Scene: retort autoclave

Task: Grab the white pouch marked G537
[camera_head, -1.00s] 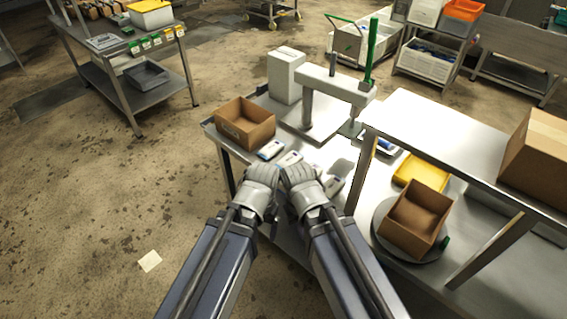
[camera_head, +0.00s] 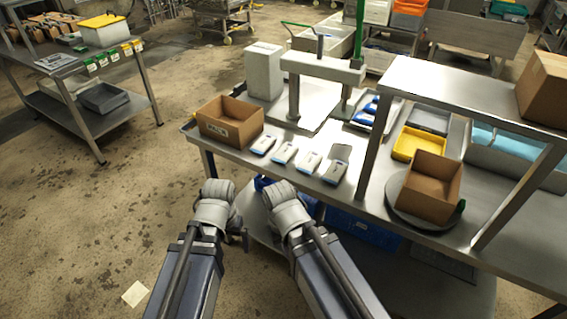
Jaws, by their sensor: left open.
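Several white pouches with blue ends lie in a row along the front edge of the steel table (camera_head: 232,150). They run from a left one (camera_head: 263,144), through a second (camera_head: 285,153) and a third (camera_head: 308,161), to a right one (camera_head: 334,172). Their markings are too small to read, so I cannot tell which is G537. My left gripper (camera_head: 217,189) is open and empty, in front of the table edge and below the pouches. My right gripper (camera_head: 279,191) is beside it, also short of the table edge. Its fingers are not clear. Neither touches a pouch.
An open cardboard box (camera_head: 230,124) stands left of the pouches. A grey flat item (camera_head: 341,151) lies behind the right pouch. A white sealing machine (camera_head: 322,68) stands behind. A raised shelf (camera_head: 450,92) and a cardboard box (camera_head: 432,188) on a round plate are at right.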

